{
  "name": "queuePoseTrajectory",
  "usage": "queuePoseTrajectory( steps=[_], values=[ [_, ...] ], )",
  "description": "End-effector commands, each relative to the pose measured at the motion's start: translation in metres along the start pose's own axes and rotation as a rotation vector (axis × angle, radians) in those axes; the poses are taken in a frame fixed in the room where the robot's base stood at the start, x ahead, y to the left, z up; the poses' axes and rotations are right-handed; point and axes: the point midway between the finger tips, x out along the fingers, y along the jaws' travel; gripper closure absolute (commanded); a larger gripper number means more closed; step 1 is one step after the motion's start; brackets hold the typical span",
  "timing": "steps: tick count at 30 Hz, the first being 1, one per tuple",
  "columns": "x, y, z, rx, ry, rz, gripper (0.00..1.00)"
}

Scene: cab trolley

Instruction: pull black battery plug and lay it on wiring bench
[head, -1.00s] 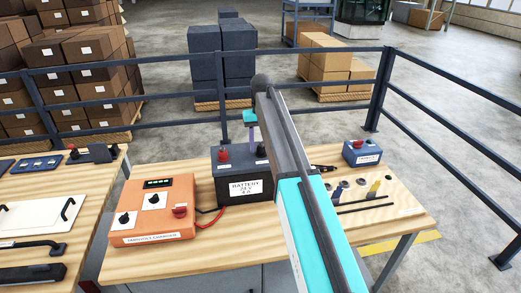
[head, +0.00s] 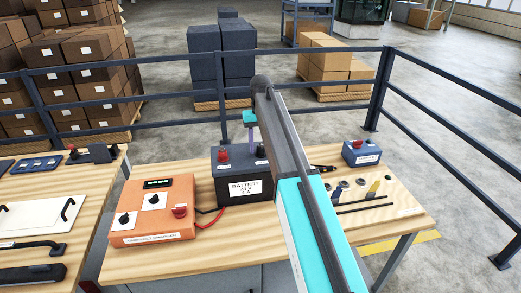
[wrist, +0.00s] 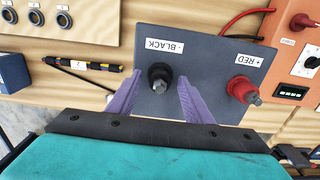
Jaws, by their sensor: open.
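The battery (head: 241,178) is a dark box on the wooden wiring bench (head: 130,262), and its top (wrist: 203,64) fills the middle of the wrist view. The black plug (wrist: 160,77) sits upright on the terminal marked "- BLACK". The red plug (wrist: 241,89) sits on the terminal marked "+ RED"; it also shows in the head view (head: 223,153). My gripper (wrist: 158,84) is open, its two purple fingers on either side of the black plug. I cannot tell whether they touch it. In the head view my arm hides part of the battery top.
An orange charger box (head: 152,211) stands left of the battery, with red and black wires between them. A small blue box (head: 362,152) and a panel with holes and tools (head: 372,195) lie to the right. Bare wood shows at the bench front. A railing (head: 330,61) runs behind.

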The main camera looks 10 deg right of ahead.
Motion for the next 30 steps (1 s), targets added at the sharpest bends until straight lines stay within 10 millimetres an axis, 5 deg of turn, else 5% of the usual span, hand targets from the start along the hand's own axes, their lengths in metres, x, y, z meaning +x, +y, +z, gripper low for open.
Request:
queuePoseTrajectory(
  steps=[11,19,30],
  values=[
    [0.0001,-0.0003,0.0,0.0,0.0,0.0,0.56],
    [0.0,-0.0004,0.0,-0.001,0.0,0.0,1.0],
    [-0.0055,-0.0004,-0.0003,-0.001,0.001,0.0,1.0]
  ],
)
